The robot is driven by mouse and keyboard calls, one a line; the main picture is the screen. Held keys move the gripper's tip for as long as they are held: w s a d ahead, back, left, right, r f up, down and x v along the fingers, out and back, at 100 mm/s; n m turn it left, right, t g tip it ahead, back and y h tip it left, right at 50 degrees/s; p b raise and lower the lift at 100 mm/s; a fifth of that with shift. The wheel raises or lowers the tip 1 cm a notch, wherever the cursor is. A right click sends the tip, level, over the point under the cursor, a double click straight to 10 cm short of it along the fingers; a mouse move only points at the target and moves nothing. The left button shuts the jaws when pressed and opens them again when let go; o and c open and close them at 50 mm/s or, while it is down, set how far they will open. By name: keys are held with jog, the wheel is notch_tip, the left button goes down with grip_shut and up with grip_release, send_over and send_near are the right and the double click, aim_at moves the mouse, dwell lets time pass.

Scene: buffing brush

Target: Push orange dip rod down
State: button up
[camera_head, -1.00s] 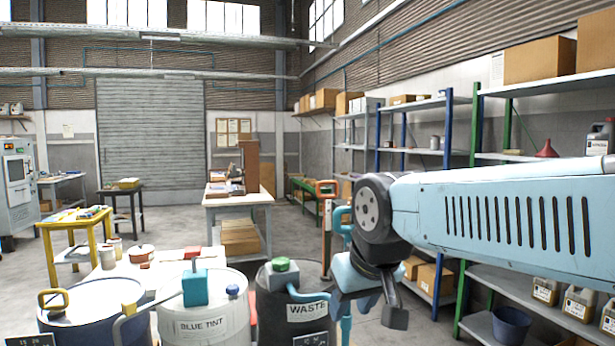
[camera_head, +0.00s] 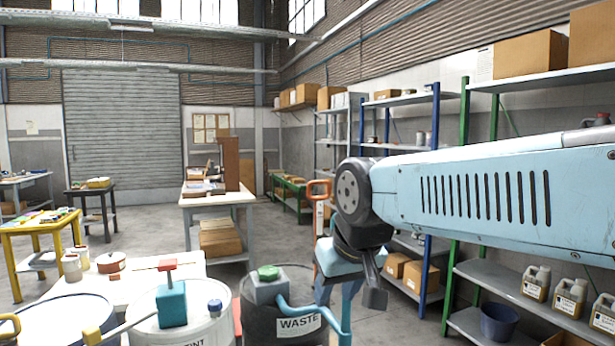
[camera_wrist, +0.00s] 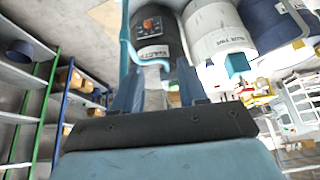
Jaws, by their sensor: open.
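A separate upright with an orange loop handle (camera_head: 319,188) shows behind my gripper. I cannot tell for sure which is the orange dip rod. My gripper (camera_wrist: 158,85) is open in the wrist view, its two blue fingers apart with nothing held. In the head view it hangs right of the black waste drum (camera_head: 252,325); its fingertips are hard to make out there.
The waste drum has a green cap (camera_head: 268,272) and a light blue hose (camera_head: 310,313) close to my gripper. A blue-topped drum (camera_head: 65,325) stands at the lower left. Shelves (camera_head: 500,285) with jugs line the right.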

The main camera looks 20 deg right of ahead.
jog(key=w+d+r+m+g, duration=0.1)
jog(key=w+d+r+m, duration=0.3)
jog(key=w+r, duration=0.5)
jog(key=w+d+r+m, duration=0.45)
jog(key=w+r, duration=0.25)
jog(key=w, duration=0.5)
jog(key=w+d+r+m+g, duration=0.1)
jog(key=w+d+r+m, duration=0.3)
jog(key=w+r, duration=0.55)
jog(key=w+d+m+g, duration=0.1)
jog(key=w+d+m, duration=0.4)
jog(key=w, duration=0.6)
jog(key=x, duration=1.3)
jog(key=shift+s+a+f, duration=0.15)
jog(key=shift+a+f, duration=0.05)
jog(key=shift+f, duration=0.15)
grip_shut()
